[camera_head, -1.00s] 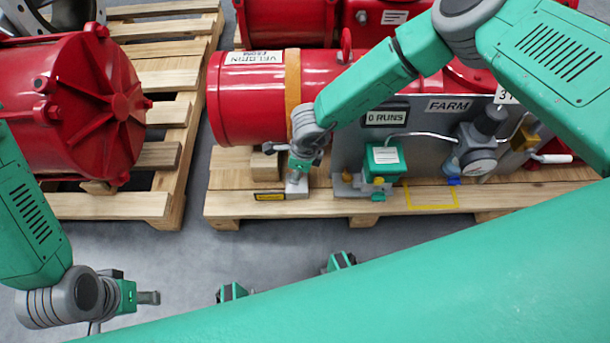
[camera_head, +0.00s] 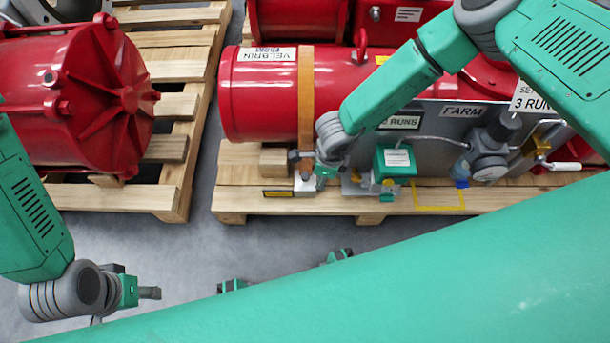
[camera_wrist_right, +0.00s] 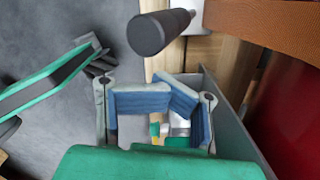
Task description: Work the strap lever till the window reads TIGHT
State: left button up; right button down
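The orange strap (camera_head: 305,95) runs around a red cylinder (camera_head: 265,100). Its grey base fitting (camera_head: 305,184) stands on the pallet's front edge, beside a small yellow-and-black label (camera_head: 278,193) too small to read. My right gripper (camera_head: 327,175) is just right of the fitting. In the right wrist view, a black lever handle (camera_wrist_right: 160,32) and the strap (camera_wrist_right: 285,25) lie beyond the fingers. The blue-padded fingers (camera_wrist_right: 165,98) bend together with their tips meeting, apart from the handle. My left gripper (camera_head: 148,293) hangs over the floor at lower left, its finger gap hidden.
A green box (camera_head: 395,160) stands right of the strap base, near a grey panel with gauge and piping (camera_head: 490,150). A yellow outline (camera_head: 438,208) marks the pallet (camera_head: 240,200). Another red housing (camera_head: 75,100) is at left.

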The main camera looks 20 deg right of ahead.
notch_tip(320, 180, up, 13)
jog(key=w+a, duration=0.1)
jog(key=a, duration=0.1)
jog(key=shift+f+t, duration=0.15)
jog(key=shift+t, duration=0.15)
jog(key=shift+a, duration=0.1)
dwell(0.5)
jog(key=s+d+n+h, duration=0.1)
jog(key=s+d+n, duration=0.6)
jog(key=s+n, duration=0.45)
jog(key=s+d+n, duration=0.8)
jog(key=s+n, duration=0.2)
jog(key=n, duration=0.3)
notch_tip(320, 180, up, 13)
jog(key=p, duration=1.4)
jog(key=shift+a, duration=0.15)
